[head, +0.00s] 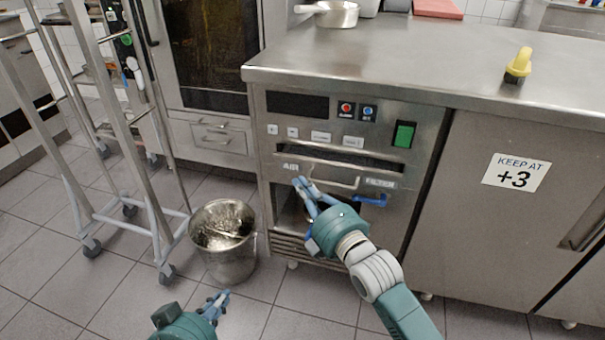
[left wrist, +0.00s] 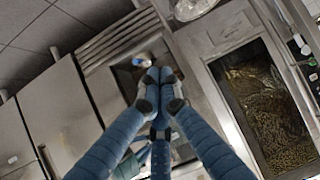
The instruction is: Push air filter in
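The air filter (head: 335,181) is in the front of the steel machine, below a dark slot, between the words AIR and FILTER. It has a bar handle. How far it stands out is hard to judge. My right gripper (head: 304,186) is in front of it, its blue fingers pointing up and left near the handle's left end. I cannot tell whether they touch it or are open. My left gripper (head: 218,302) is low in front of the bucket, away from the filter. In the left wrist view its fingertips (left wrist: 159,88) are together with nothing visible between them.
A metal bucket (head: 226,262) stands on the tiled floor left of the machine. A wheeled rack (head: 135,130) is further left. A blue piece (head: 371,201) shows below the word FILTER. A yellow-handled brush (head: 518,66) stands on the steel counter (head: 400,55).

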